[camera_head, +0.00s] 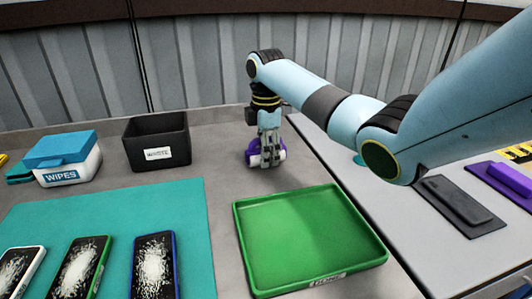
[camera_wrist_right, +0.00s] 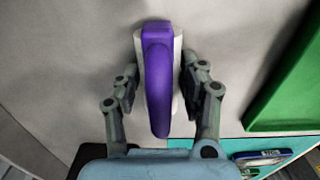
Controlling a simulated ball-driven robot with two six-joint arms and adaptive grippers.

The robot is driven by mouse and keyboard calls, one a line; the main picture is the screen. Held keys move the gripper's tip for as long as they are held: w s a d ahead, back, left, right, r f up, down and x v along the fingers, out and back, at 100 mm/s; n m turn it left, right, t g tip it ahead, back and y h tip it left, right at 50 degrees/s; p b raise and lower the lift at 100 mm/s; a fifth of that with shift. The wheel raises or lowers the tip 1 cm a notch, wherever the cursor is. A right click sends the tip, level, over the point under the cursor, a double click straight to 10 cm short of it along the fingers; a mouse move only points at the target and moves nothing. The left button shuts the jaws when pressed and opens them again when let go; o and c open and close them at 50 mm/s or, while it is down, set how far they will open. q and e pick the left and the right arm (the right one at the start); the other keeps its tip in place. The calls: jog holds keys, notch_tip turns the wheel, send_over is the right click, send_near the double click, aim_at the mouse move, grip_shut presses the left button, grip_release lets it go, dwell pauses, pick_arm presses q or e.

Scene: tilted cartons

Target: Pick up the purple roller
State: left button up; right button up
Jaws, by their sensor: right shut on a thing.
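The purple roller (camera_head: 253,153) is on the grey table behind the green tray in the head view. It has a purple handle and a white part. My right gripper (camera_head: 267,158) reaches down over it from above, its fingers at the roller. In the right wrist view the roller (camera_wrist_right: 158,80) lies lengthwise between the two fingers of my right gripper (camera_wrist_right: 159,85), which is shut on it. Whether the roller is clear of the table, I cannot tell. My left gripper is in neither view.
A green tray (camera_head: 243,232) stands in front of the roller. A black waste bin (camera_head: 140,154) and a wipes box (camera_head: 85,168) are to the left. A teal mat (camera_head: 120,207) holds several cracked phones. Dark and purple items lie on the right-hand surface.

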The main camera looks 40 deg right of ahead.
jog(key=shift+r, duration=0.55)
jog(key=r, duration=0.1)
jog(key=s+r, duration=0.1)
jog(key=r, duration=0.1)
jog(key=shift+a+r, duration=0.1)
jog(key=shift+r, duration=0.2)
jog(key=s+a+r+p, duration=0.3)
jog(key=s+r, duration=0.3)
jog(key=s, duration=0.4)
jog(key=shift+a+r+p, duration=0.2)
jog(key=shift+a+p, duration=0.1)
jog(key=shift+p, duration=0.5)
jog(key=o, duration=0.8)
jog(key=shift+c, duration=0.2)
jog(key=shift+f, duration=0.1)
jog(key=c, duration=0.5)
